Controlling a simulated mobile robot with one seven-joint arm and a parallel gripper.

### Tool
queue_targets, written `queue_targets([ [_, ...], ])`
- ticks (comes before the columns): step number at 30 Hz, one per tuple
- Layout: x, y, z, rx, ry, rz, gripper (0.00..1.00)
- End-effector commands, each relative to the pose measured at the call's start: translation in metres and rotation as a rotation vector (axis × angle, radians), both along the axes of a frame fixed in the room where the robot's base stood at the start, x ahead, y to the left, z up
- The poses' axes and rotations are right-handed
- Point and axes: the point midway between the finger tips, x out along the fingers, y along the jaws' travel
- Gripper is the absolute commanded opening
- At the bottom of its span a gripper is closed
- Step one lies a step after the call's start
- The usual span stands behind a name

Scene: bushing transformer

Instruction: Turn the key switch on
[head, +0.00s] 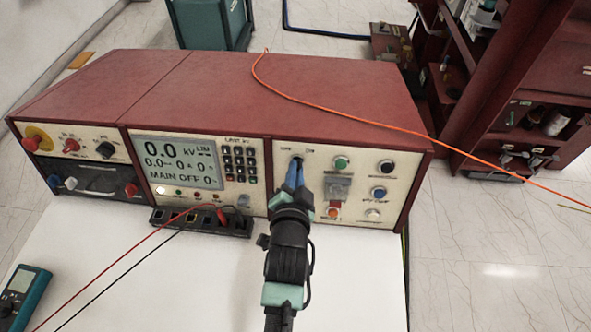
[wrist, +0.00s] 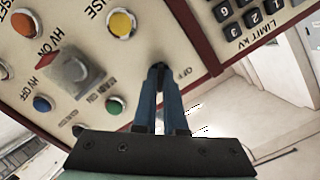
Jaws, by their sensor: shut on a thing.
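The key switch (head: 297,157) is a small dark part on the cream right-hand panel of the red test unit (head: 250,85). In the wrist view the key switch (wrist: 158,66) shows as a dark bit between the fingertips, with "OFF" and "MAIN ON" printed on either side. My gripper (head: 296,165) reaches the panel from the front, its blue fingers closed together on the key. The fingers also show in the wrist view (wrist: 158,76). They hide most of the key, so I cannot tell its angle. The display (head: 178,160) reads "MAIN OFF".
Green, blue and other round buttons and a grey square knob (head: 338,188) sit close right of my gripper. Red and black leads run from a dark terminal strip (head: 200,222) over the white table (head: 200,285). An orange cable (head: 340,108) crosses the unit's top.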

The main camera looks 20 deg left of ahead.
Motion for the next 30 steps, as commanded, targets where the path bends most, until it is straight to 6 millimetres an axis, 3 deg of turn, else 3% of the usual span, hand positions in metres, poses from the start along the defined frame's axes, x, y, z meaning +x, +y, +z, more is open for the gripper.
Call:
queue_targets([
  [20,-0.0003,-0.0001,-0.0009,0.057,0.018,-0.014,0.0],
  [21,-0.0003,-0.0001,-0.0009,0.057,0.018,-0.014,0.14],
  [25,-0.0003,-0.0001,-0.0008,0.056,0.017,-0.014,0.37],
  [30,-0.0002,0.0,-0.0004,0.055,0.017,-0.014,0.39],
])
